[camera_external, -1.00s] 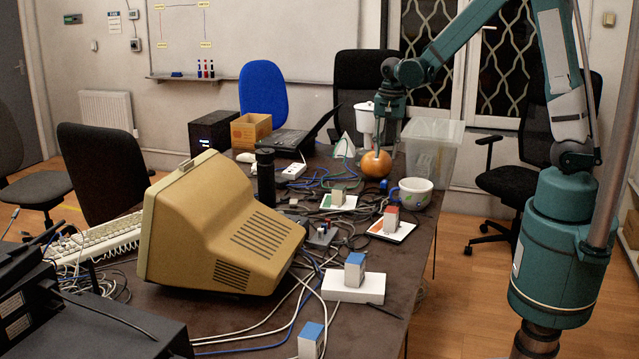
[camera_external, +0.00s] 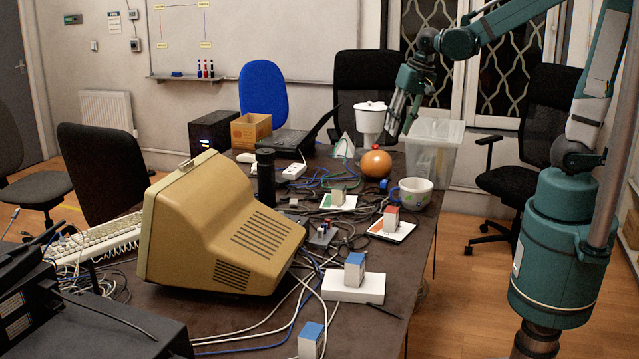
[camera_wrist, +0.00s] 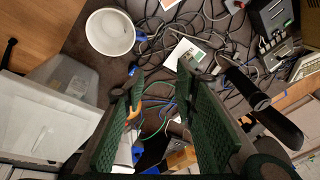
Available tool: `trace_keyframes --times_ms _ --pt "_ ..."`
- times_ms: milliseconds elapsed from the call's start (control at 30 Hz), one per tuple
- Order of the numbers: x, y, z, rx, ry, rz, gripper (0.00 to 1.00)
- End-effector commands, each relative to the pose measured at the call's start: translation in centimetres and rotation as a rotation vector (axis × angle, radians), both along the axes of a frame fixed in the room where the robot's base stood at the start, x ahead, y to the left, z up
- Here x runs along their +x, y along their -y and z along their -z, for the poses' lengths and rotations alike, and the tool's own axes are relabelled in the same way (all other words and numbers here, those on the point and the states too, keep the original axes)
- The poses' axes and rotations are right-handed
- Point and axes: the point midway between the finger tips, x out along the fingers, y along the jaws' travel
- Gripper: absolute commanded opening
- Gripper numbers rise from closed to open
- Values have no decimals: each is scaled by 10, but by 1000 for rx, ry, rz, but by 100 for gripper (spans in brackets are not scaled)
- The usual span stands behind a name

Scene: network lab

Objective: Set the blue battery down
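A blue-topped, battery-like block (camera_external: 355,268) stands upright on a white base (camera_external: 345,289) near the table's front right. A second blue-topped block (camera_external: 311,340) stands at the bottom edge of the external view. I cannot tell which one is the task's blue battery. A small blue piece (camera_external: 384,184) also lies beside the white mug (camera_external: 412,192). My gripper (camera_external: 400,130) is above the far right of the table, well away from both blocks. In the wrist view its two green-padded fingers (camera_wrist: 160,75) are spread, with nothing held between them.
An orange ball (camera_external: 376,164) lies below my gripper, and a clear bin (camera_external: 432,150) stands behind it. Cables and a beige monitor (camera_external: 220,225) crowd the table.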

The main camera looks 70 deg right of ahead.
Motion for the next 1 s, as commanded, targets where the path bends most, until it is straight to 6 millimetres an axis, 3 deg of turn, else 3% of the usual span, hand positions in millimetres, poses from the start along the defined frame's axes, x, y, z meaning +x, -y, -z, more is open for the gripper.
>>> trace_keyframes --times_ms 500,1000 --pt "-53 -55 -37 -104 111 -308 29" --pt "-106 -97 -53 -222 219 -593 29"
